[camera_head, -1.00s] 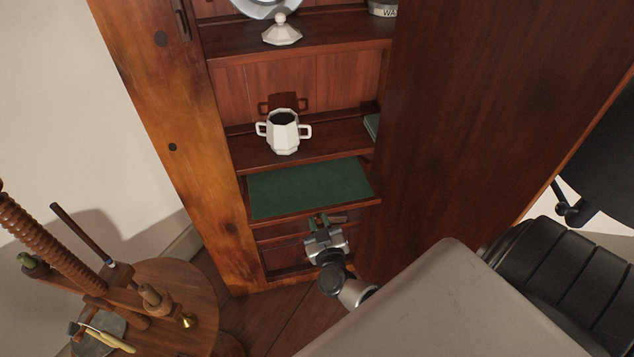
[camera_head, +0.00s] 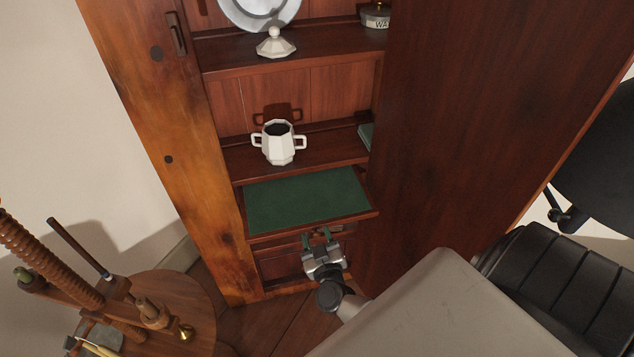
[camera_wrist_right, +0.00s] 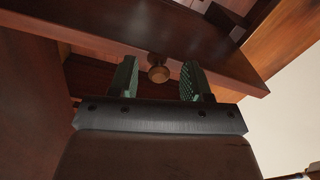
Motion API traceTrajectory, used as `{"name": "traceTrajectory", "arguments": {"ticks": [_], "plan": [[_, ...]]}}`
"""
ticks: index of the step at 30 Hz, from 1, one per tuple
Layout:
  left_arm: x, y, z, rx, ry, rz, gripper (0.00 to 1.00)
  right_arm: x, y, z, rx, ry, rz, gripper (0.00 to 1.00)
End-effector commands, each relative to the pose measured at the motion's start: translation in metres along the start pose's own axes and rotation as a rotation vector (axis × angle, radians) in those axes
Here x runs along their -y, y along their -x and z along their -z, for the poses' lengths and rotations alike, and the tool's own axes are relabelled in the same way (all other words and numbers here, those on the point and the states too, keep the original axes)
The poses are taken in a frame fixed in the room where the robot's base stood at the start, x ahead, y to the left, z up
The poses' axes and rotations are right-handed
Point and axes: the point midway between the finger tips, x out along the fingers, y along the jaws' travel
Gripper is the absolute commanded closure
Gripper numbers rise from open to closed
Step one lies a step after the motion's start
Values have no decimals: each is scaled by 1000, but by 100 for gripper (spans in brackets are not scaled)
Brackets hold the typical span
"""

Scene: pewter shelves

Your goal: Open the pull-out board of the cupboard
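The cupboard (camera_head: 195,200) stands open. Its pull-out board (camera_head: 308,199), green on top with a brown wooden edge, sticks out below the shelf with the white two-handled pot (camera_head: 278,143). In the right wrist view the board's front edge (camera_wrist_right: 225,72) crosses the picture, with a round wooden knob (camera_wrist_right: 158,71) under or on it. My right gripper (camera_head: 318,236) is just in front of and below the board's edge. In the wrist view its fingers (camera_wrist_right: 158,80) are open on either side of the knob, apart from it. My left gripper is not in view.
A dark cupboard door (camera_head: 455,120) rises close to the right of my right arm. A round wooden table (camera_head: 185,300) with a wooden screw stand is at lower left. A black chair (camera_head: 560,275) is at right. Floor (camera_head: 265,325) shows in front of the cupboard.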

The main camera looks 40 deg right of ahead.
Motion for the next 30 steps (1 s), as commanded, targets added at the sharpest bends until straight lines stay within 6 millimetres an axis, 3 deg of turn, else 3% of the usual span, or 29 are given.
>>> {"name": "traceTrajectory", "arguments": {"ticks": [7, 21, 30], "plan": [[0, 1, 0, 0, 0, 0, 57, 0, 7, 0, 1, 0, 0, 52], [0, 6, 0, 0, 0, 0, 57, 0, 92, -1, 3, 0, 0, 52], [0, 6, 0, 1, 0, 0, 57, 0, 108, 0, 0, -1, -1, 52]]}}
